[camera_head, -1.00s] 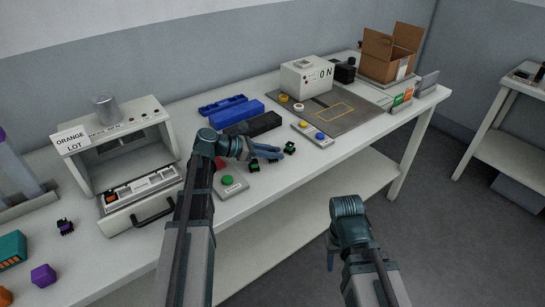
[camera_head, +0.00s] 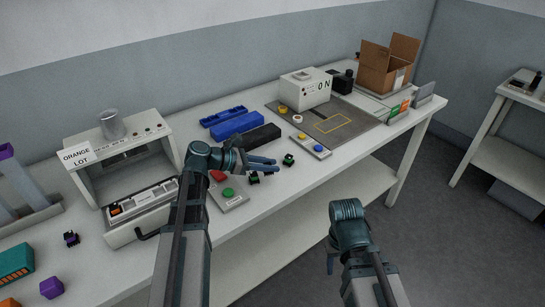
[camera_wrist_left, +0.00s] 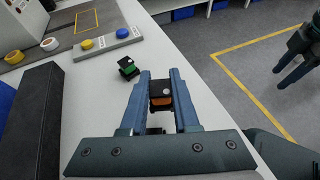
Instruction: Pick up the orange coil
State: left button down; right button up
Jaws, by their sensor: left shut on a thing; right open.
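The orange coil (camera_wrist_left: 160,104), a small block with a black top and an orange lower part, sits between the two blue fingers of my left gripper (camera_wrist_left: 160,92) in the left wrist view. The fingers are shut on it. In the head view my left gripper (camera_head: 262,165) is low over the front of the bench, near the red and green buttons; the coil cannot be made out there. I cannot tell whether it is clear of the bench top. My right gripper (camera_head: 330,255) hangs in front of the bench, open and away from the parts.
A black-and-green part (camera_head: 288,160) lies beside my left gripper, with another dark part (camera_head: 254,178) just below the fingers. A button box (camera_head: 229,195), a black block (camera_head: 250,138) and blue trays (camera_head: 224,115) are close. The ORANGE LOT machine (camera_head: 160,130) stands left.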

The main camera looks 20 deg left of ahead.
pick_arm(q)
jog(key=s, duration=0.7)
jog(key=s+r+p, duration=0.1)
jog(key=s, duration=0.3)
jog(key=shift+s, duration=0.25)
